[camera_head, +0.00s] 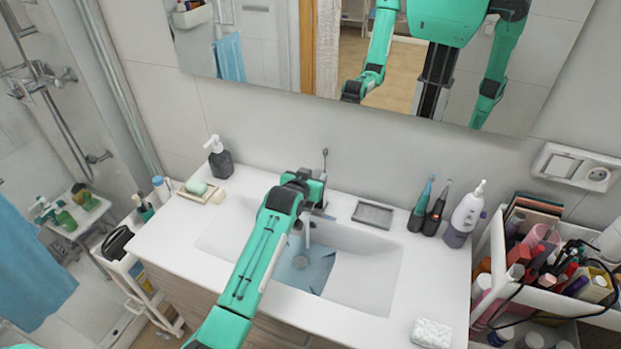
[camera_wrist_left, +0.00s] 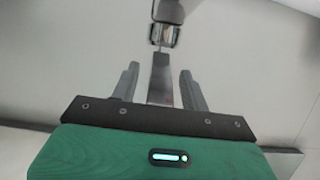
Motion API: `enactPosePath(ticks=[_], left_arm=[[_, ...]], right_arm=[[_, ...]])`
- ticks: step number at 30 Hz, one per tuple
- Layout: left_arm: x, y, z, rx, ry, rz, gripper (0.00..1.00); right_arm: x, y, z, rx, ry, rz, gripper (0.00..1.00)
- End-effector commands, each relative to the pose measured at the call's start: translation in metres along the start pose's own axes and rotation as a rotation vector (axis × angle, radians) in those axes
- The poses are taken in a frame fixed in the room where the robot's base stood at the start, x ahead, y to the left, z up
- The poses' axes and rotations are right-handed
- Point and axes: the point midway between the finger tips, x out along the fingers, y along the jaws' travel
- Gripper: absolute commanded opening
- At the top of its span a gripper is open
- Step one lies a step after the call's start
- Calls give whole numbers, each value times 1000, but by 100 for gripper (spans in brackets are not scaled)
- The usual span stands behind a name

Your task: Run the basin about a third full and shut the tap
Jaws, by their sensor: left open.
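The white basin (camera_head: 365,265) is set in the counter. A bluish patch of water (camera_head: 305,270) lies over its bottom around the drain, and a thin pale stream seems to fall from the tap. The tap (camera_head: 325,165) stands at the basin's back edge, mostly hidden by my left gripper (camera_head: 314,188). In the left wrist view, my left gripper (camera_wrist_left: 160,82) is open, its fingers on either side of the tap's grey metal part (camera_wrist_left: 161,70). I cannot tell whether they touch it. My right gripper is not in view.
A dark soap pump (camera_head: 220,160) and soap dish (camera_head: 198,192) stand at left. A cosmetics cart (camera_head: 545,285) is beyond. A mirror (camera_head: 270,60) hangs behind.

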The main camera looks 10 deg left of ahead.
Motion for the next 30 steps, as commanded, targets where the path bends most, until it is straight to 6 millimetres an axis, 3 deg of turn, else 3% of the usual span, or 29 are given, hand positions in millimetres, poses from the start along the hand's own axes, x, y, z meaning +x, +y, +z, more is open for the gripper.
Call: enactPosePath(ticks=[8,24,30], left_arm=[[-21,0,2,0,2,0,45],[-110,0,2,1,2,0,45],[-131,0,1,1,1,0,45]], right_arm=[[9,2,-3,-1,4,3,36],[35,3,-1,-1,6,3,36],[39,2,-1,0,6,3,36]])
